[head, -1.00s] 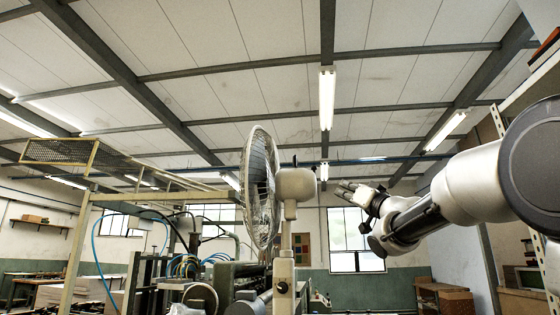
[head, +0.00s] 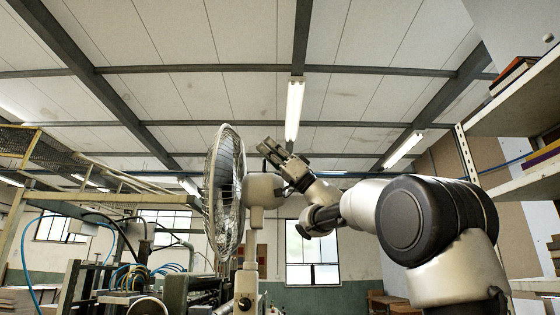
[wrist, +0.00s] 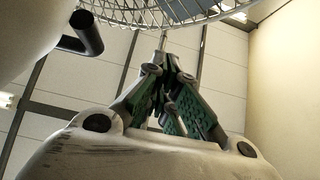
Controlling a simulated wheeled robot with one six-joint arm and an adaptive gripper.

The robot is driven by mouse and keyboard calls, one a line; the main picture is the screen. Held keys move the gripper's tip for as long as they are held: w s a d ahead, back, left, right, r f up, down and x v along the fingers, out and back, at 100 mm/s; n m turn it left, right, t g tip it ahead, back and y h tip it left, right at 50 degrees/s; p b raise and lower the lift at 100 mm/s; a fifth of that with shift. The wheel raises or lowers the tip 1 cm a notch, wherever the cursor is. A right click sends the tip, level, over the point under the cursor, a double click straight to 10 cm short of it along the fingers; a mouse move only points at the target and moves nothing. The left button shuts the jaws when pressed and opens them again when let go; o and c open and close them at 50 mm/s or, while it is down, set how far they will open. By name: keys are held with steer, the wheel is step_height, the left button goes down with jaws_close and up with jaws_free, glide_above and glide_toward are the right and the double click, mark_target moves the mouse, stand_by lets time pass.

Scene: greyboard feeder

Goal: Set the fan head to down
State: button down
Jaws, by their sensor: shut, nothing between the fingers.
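The fan shows in the head view with its wire cage (head: 224,190) edge-on, facing left and roughly upright. Its pale motor housing (head: 262,188) sits behind the cage, above the pale stand (head: 246,286). My gripper (head: 268,148) is shut and empty, at the top right of the housing, with the fingertips just above it in the picture. I cannot tell if it touches. In the wrist view the shut fingers (wrist: 166,72) point up toward the cage (wrist: 165,12).
Machinery with blue hoses (head: 150,275) stands behind the fan at the lower left, with a mesh-topped frame (head: 20,142) above it. A shelf (head: 520,110) with books is at the right. The air above the fan looks clear.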

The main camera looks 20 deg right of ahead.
mark_target(240, 146)
steer(key=a, duration=0.2)
steer(key=w+a, duration=0.1)
steer(key=a, duration=0.1)
steer(key=shift+w+a+r, duration=0.15)
steer(key=shift+r, duration=0.05)
steer(key=shift+w+a+f+g+h, duration=0.15)
steer(key=shift+a+h, duration=0.1)
steer(key=shift+a, duration=0.25)
steer(key=shift+w+a+g+h, duration=0.1)
steer(key=shift+w+a+h, duration=0.15)
steer(key=shift+a, duration=0.2)
steer(key=shift+w+a+f+g+h, duration=0.1)
steer(key=shift+a+h, duration=0.2)
steer(key=shift+a, duration=0.2)
steer(key=w+a+f+g+h, duration=0.1)
steer(key=w+a+f+h, duration=0.1)
steer(key=a, duration=0.5)
steer(key=shift+w+f+h, duration=0.2)
steer(key=shift+f+h, duration=0.45)
steer(key=shift+h, duration=0.55)
steer(key=shift+a, duration=0.1)
